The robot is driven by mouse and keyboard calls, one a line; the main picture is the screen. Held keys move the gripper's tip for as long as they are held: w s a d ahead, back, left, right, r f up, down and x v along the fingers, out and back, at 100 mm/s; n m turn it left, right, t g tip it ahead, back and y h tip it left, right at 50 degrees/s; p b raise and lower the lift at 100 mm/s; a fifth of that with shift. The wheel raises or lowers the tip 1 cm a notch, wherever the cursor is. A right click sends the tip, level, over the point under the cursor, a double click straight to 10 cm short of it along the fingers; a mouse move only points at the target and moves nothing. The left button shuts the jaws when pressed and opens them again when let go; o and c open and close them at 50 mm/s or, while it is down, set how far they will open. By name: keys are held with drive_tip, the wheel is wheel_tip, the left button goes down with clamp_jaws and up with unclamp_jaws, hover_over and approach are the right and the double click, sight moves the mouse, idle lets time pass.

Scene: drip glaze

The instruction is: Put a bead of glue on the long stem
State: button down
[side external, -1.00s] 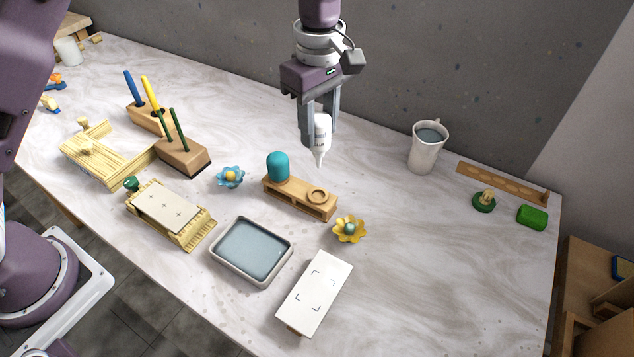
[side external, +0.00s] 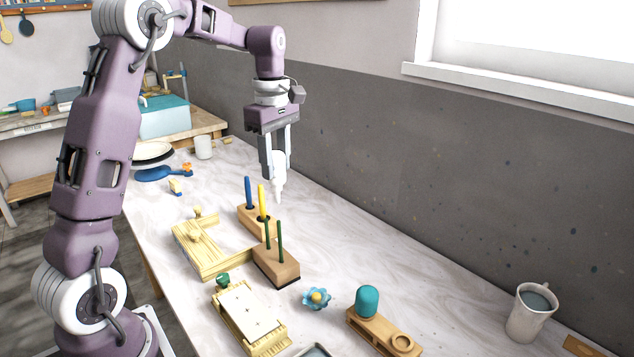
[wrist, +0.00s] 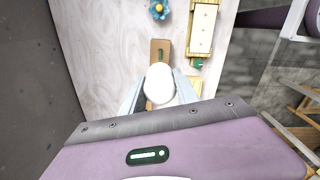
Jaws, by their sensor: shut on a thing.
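My gripper (side external: 274,172) is shut on a white glue bottle (side external: 279,168), held upright with its nozzle down, in the air. In the side view the nozzle shows just right of the coloured sticks. Two green stems (side external: 280,243) stand in a wooden block (side external: 277,268); I cannot tell surely which is longer. A blue stick (side external: 248,191) and a yellow stick (side external: 262,202) stand in a second block (side external: 243,218) behind it. In the wrist view the bottle's white end (wrist: 158,84) hides the nozzle and part of the blocks below.
A blue flower (side external: 316,298), a wooden stand with a teal dome (side external: 368,300) and a mug (side external: 531,312) are toward the right. A wooden press (side external: 248,316) lies in front, and a slatted wooden piece (side external: 208,252) is at left.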

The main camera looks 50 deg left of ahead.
sight(276, 182)
drive_tip(key=shift+s+a, duration=0.1)
drive_tip(key=shift+a, duration=0.05)
drive_tip(key=shift+f, duration=1.9)
drive_tip(key=shift+f, duration=0.75)
drive_tip(key=shift+r, duration=0.15)
drive_tip(key=shift+r, duration=2.4)
